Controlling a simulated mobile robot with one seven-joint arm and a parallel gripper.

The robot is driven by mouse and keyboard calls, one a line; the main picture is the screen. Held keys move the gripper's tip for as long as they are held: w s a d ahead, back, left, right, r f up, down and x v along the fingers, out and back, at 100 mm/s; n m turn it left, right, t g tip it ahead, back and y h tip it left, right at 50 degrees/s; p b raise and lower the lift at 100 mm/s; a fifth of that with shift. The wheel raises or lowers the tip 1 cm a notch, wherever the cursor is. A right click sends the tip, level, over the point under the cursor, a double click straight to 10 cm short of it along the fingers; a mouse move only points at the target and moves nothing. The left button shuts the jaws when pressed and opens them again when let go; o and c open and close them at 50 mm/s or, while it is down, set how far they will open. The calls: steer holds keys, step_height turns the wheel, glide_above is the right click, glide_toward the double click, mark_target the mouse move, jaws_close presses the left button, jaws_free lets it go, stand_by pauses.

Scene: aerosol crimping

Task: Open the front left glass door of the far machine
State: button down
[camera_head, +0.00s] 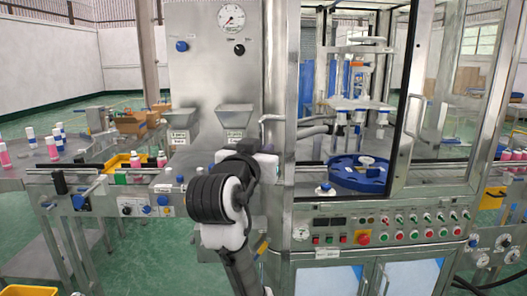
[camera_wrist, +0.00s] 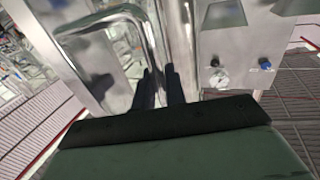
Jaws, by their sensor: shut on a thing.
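The machine's steel door frame post (camera_head: 279,75) stands upright in the middle of the head view. A bent metal handle (camera_head: 272,118) sticks out from its left side. In the wrist view the bright handle bar (camera_wrist: 152,40) runs down between the two dark fingers of my gripper (camera_wrist: 158,82). The gripper is shut on this handle. In the head view my wrist hides the fingertips and the handle's lower end. The glass front (camera_head: 345,60) shows the blue rotary table inside. I cannot tell how far the left door stands from its frame.
A control panel (camera_head: 390,229) with buttons lies below the glass cabinet. A steel cabinet with a gauge (camera_head: 231,17) and hoppers stands to the left. A conveyor (camera_head: 130,181) with pink bottles runs further left. A black-edged glass panel (camera_head: 408,100) stands to the right.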

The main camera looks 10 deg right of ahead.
steer(key=c, duration=1.5)
jaws_free()
steer(key=shift+c, duration=0.2)
steer(key=b+v, duration=0.2)
steer(key=v, duration=1.1)
steer(key=shift+s+a, duration=0.2)
steer(key=shift+s, duration=0.1)
